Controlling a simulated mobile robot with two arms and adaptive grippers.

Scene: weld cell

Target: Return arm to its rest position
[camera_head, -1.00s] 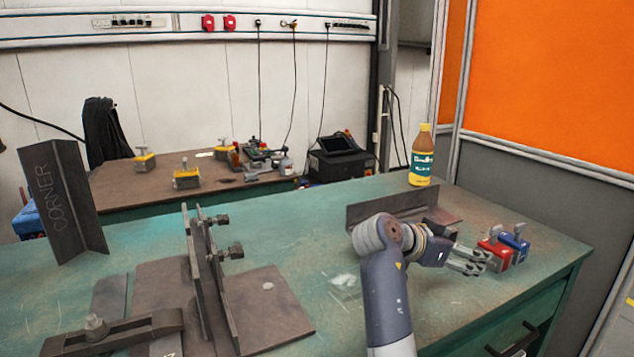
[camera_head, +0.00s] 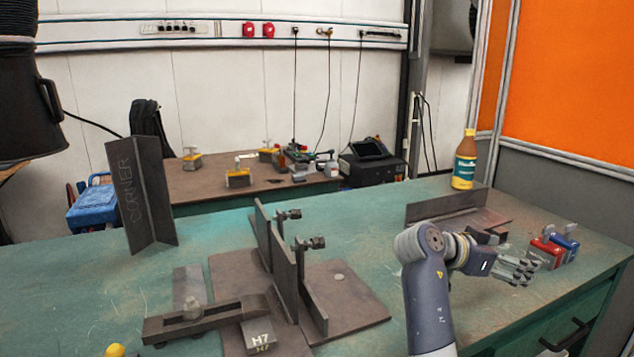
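My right arm (camera_head: 428,290) comes up from the bottom edge, right of centre, and bends to the right over the green table (camera_head: 370,215). Its gripper (camera_head: 520,271) points right, just left of a red magnet block (camera_head: 546,253) and a blue one (camera_head: 566,247). I see no object held in it. Its fingers show small and close together, so whether they are open or shut is unclear. No contact with the blocks is clear. My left arm and gripper are out of view.
A black cylindrical object (camera_head: 25,100) fills the upper left.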

